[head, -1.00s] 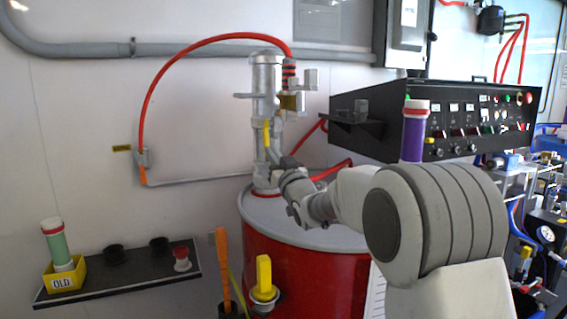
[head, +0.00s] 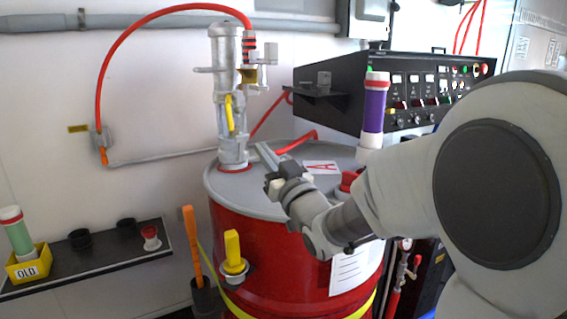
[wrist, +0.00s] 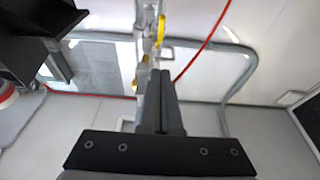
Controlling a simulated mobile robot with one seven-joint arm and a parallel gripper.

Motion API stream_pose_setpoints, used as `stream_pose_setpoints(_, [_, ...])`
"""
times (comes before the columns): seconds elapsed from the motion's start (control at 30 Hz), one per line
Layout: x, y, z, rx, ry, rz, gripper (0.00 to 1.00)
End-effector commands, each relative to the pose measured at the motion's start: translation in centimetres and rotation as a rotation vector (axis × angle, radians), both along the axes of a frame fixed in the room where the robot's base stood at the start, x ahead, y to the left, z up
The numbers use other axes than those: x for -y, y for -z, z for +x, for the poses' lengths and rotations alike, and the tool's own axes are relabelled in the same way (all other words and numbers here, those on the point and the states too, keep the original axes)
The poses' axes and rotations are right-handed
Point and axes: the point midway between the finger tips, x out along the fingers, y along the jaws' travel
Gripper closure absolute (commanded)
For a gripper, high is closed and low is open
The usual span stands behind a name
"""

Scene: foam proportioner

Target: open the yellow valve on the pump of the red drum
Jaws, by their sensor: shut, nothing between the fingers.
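The red drum (head: 295,240) stands in the middle of the head view with a grey lid. A metal pump (head: 226,95) rises from the lid's left side. The small yellow valve handle (head: 229,113) hangs nearly upright along the pump's front. My gripper (head: 262,152) is shut and empty, above the lid, to the right of the pump and lower than the yellow handle. In the wrist view my shut fingers (wrist: 160,75) point toward the pump (wrist: 148,30), with yellow parts, one of them a rounded yellow piece (wrist: 161,30), beyond the tips. Which one is the valve handle there I cannot tell.
A red hose (head: 110,70) arches over the pump's left. A yellow-handled tool (head: 232,250) and an orange-handled tool (head: 191,245) stand at the drum's front left. A shelf (head: 95,262) is at left.

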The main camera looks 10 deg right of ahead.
Motion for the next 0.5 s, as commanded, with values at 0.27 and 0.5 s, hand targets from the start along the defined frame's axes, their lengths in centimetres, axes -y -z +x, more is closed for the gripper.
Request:
stream_pose_setpoints(0.27, [2.2,-0.1,-5.2,0.001,0.001,0.0,1.0])
stream_pose_setpoints(0.5, [3.0,0.0,-7.3,0.0,0.0,-0.001,1.0])
